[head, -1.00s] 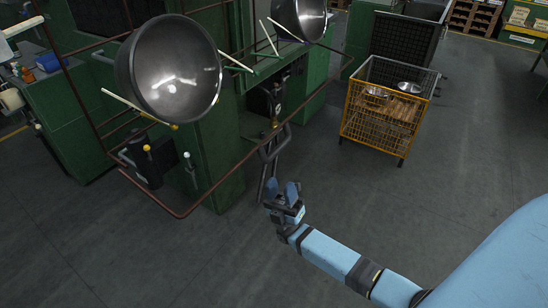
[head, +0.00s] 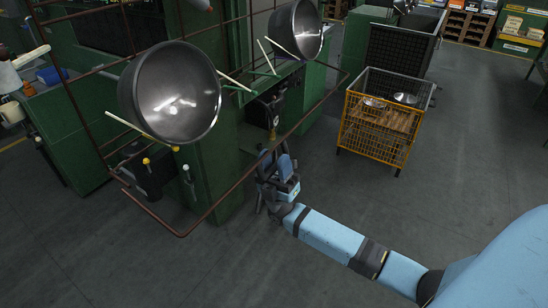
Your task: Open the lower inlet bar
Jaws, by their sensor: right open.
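The lower inlet bar is a brown, rusty-looking rail (head: 215,208) running low around the front of the green machine. It bends at a front corner and rises toward the right. My right gripper (head: 275,160) is open at the rail's middle stretch, its blue-tipped fingers pointing up and away. The fingers overlap the rail in the picture; I cannot tell whether they touch it or stand around it. The grey handle loop at this spot is mostly hidden by the gripper. My left gripper is not in view.
Two dark metal pots (head: 170,93) hang on pale rods above the rail; the second pot (head: 296,28) is farther back. Levers with yellow and white knobs (head: 146,161) stand at the left. A yellow mesh crate (head: 376,133) stands at the right. The front floor is clear.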

